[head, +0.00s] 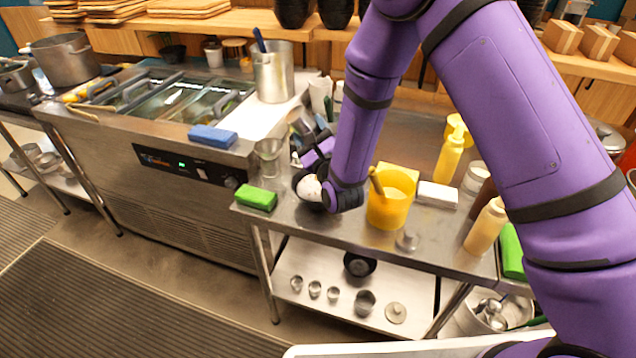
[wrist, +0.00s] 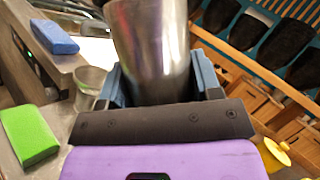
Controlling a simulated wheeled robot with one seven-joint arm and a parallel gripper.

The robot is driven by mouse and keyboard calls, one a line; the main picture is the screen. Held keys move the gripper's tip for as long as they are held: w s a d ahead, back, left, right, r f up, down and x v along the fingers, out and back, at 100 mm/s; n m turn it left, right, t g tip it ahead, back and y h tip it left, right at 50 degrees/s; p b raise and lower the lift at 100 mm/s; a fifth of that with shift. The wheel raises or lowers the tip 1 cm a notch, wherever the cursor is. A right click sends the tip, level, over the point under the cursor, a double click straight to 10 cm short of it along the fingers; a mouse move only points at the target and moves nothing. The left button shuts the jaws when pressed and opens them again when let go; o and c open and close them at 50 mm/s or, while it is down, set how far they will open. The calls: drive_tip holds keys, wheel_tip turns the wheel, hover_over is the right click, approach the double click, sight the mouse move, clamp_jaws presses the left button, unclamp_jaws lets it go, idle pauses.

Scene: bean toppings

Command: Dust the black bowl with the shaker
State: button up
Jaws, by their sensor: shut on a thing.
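My gripper (head: 312,148) is over the left part of the steel side table. In the wrist view, my gripper (wrist: 160,88) is shut on a shiny metal cylinder, which I take to be the shaker (wrist: 152,45). The shaker (head: 299,121) is partly hidden by my gripper in the head view. Black bowls (head: 295,12) are stacked on the wooden shelf at the back, and dark vessels (wrist: 220,14) also show in the wrist view. A round dark object (head: 360,264) is on the lower shelf.
The steel table holds a green sponge (head: 256,198), a glass (head: 268,157), a yellow container (head: 390,207) and squeeze bottles (head: 485,228). A blue sponge (head: 212,136) and a tall metal pot (head: 273,76) sit on the counter at left. My arm blocks the view at right.

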wheel_tip(320, 180, down, 4)
drive_tip(key=shift+w+f, duration=0.15)
drive_tip(key=shift+f, duration=0.05)
wheel_tip(320, 180, up, 5)
drive_tip(key=shift+d+r, duration=0.15)
drive_tip(key=shift+r, duration=0.05)
wheel_tip(320, 180, down, 5)
drive_tip(key=shift+f, duration=0.15)
